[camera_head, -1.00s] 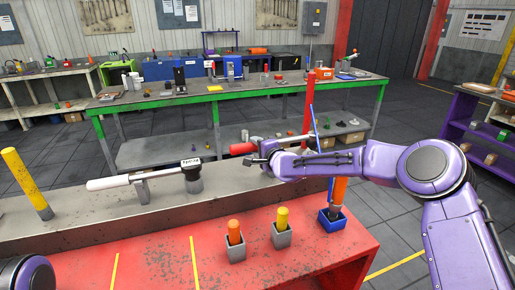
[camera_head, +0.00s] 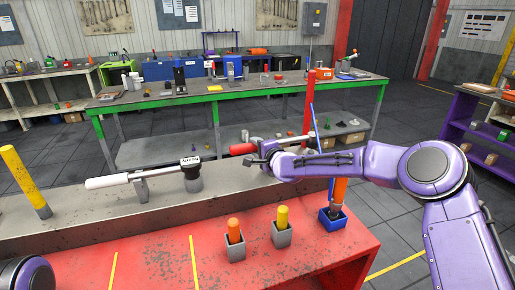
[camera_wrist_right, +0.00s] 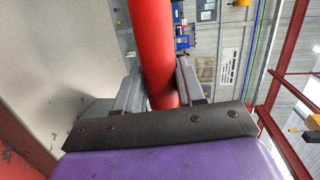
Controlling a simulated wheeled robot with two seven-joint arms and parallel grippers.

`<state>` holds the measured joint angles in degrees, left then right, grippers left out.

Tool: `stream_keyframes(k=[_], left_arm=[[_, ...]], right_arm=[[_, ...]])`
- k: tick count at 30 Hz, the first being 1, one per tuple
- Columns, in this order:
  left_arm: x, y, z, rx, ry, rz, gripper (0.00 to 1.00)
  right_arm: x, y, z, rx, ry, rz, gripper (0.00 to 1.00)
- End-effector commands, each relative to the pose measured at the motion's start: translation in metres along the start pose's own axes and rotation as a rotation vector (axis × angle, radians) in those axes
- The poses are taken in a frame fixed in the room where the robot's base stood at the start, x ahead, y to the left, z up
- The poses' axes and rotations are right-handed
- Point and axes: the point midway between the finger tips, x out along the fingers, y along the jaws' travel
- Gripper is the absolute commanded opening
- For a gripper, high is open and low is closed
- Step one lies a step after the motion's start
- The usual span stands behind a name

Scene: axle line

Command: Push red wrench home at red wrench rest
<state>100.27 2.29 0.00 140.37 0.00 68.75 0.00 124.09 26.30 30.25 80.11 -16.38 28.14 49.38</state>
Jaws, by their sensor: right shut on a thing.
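The red wrench shows its red handle (camera_head: 242,148) in the head view, at the end of my right arm above the grey bench strip. In the right wrist view the red handle (camera_wrist_right: 152,50) runs between the two fingers. My right gripper (camera_head: 265,150) is shut on it, and it also shows in the right wrist view (camera_wrist_right: 160,95). The wrench's far end and the rest under it are mostly hidden by my arm and gripper. Of my left arm only a purple part shows at the lower left; its gripper is out of view.
A white-handled wrench (camera_head: 130,179) lies on grey supports to the left. A yellow post (camera_head: 27,182) stands at far left. Orange (camera_head: 234,231) and yellow (camera_head: 282,219) pegs stand in grey holders, and an orange one (camera_head: 339,192) in a blue holder, on the red table (camera_head: 150,262).

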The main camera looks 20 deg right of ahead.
Motion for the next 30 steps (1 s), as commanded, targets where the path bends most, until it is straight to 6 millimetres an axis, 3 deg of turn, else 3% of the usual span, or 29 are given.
stream_keyframes(k=[30], left_arm=[[0.020,0.002,0.008,0.000,0.000,0.000,0.43]], right_arm=[[0.004,0.021,0.000,-0.003,0.001,-0.005,0.00]])
